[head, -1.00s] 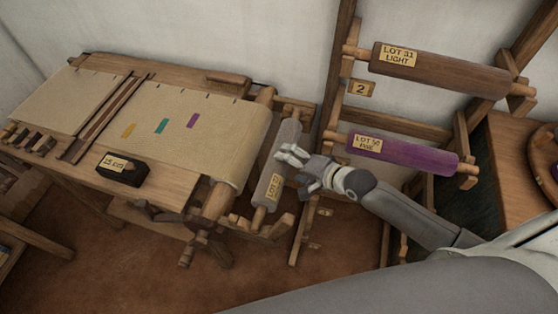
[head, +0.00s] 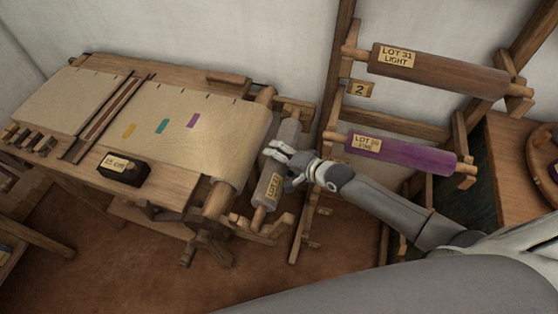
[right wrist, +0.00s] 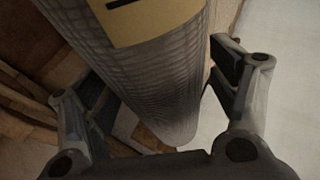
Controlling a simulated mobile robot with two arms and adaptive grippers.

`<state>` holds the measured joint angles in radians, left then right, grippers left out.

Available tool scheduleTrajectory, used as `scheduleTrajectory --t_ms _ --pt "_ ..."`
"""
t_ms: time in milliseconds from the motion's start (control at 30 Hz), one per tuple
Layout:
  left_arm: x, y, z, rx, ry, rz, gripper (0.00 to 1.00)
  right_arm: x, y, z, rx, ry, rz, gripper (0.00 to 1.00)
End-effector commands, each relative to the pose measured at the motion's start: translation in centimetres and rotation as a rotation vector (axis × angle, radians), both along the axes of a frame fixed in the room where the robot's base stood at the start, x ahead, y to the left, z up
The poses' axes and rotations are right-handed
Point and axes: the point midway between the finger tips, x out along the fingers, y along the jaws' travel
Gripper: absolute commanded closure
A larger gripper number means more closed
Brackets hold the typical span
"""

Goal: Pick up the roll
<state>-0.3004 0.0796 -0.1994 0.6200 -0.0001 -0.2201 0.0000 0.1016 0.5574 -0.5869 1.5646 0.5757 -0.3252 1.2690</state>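A grey roll (head: 287,134) with a yellow lot label (head: 272,186) lies on wooden supports at the right end of the loom. My right gripper (head: 281,166) is over its middle, open. In the right wrist view the roll (right wrist: 165,85) passes between the two spread fingers, one on each side. A gap shows between the roll and the right-hand finger; contact at the left-hand finger cannot be told. The gripper hides part of the roll in the head view. My left gripper is not in view.
A rack at the right holds a brown roll (head: 440,72) and a purple roll (head: 402,152). The loom cloth (head: 195,125) is left of the grey roll. A dark box marked 15 cm (head: 122,172) sits on the loom. The wall is close behind.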

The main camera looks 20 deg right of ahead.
Motion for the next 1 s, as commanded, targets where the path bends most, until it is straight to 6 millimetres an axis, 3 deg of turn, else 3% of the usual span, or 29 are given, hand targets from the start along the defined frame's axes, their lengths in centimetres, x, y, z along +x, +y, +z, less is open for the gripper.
scheduleTrajectory --t_ms 33,467,767,1000 --pt "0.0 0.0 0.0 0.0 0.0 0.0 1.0 0.0 0.0 0.0 0.0 0.0 0.0 0.32" --pt "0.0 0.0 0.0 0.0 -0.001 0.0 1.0 0.1 0.0 0.3 0.002 -0.005 -0.001 0.85" --pt "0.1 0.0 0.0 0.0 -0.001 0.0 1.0 0.2 0.0 0.8 0.003 -0.007 -0.001 0.85" --pt "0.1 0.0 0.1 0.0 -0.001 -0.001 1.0 0.1 0.0 4.2 0.004 -0.01 0.0 0.85"
